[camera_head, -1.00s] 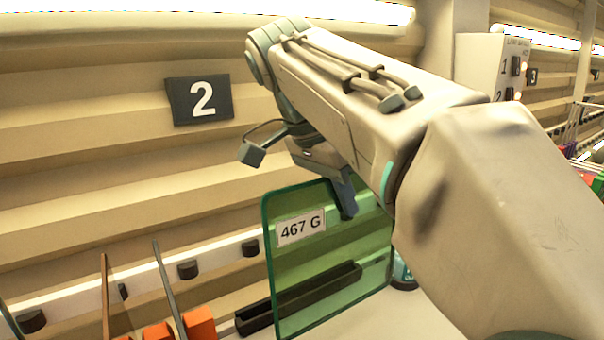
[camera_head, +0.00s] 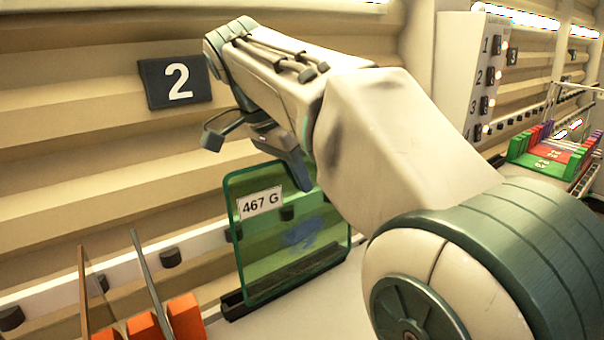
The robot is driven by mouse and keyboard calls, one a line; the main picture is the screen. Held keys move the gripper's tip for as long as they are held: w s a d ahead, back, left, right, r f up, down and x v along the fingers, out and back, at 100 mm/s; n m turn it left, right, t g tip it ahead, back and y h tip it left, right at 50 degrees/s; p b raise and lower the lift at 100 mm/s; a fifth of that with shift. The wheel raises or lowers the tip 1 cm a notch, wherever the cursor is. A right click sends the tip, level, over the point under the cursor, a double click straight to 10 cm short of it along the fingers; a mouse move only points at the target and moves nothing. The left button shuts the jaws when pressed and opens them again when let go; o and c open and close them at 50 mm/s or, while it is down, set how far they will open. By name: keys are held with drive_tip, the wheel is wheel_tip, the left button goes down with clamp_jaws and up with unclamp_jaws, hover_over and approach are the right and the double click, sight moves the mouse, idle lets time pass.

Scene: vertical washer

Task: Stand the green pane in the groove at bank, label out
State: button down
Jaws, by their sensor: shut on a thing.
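The green pane (camera_head: 265,245) is see-through and upright, leaning slightly. Its white label "467 G" (camera_head: 261,203) faces my camera and reads the right way up. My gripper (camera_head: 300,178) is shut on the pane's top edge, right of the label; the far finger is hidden. The dark groove (camera_head: 232,306) runs along the white ledge at the foot of the wall. Its left end sticks out beside the pane's lower left corner, and the rest shows through the glass. The pane's lower edge is at the groove; I cannot tell whether it is seated in it.
A black "2" sign (camera_head: 176,82) hangs on the ribbed wall. Orange blocks (camera_head: 184,312) with thin upright panes stand at the lower left. Black rollers (camera_head: 170,258) line a white rail. A numbered panel (camera_head: 480,75) and a red and green rack (camera_head: 548,158) are at right.

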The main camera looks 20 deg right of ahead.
drive_tip(key=shift+w+a+f+p, duration=0.2)
drive_tip(key=shift+w+a, duration=0.05)
drive_tip(key=shift+w, duration=0.5)
drive_tip(key=shift+w+a+f+p, duration=0.2)
drive_tip(key=shift+w+f+p, duration=0.05)
drive_tip(key=shift+w, duration=0.45)
drive_tip(key=shift+w+a+f+p, duration=0.2)
drive_tip(key=shift+w+a, duration=0.05)
drive_tip(key=shift+w, duration=0.5)
drive_tip(key=shift+s+a, duration=0.1)
drive_tip(key=shift+s+f+b, duration=0.1)
drive_tip(key=shift+f+b, duration=1.25)
drive_tip(key=shift+f, duration=0.25)
idle(1.4)
drive_tip(key=c, duration=1.5)
unclamp_jaws()
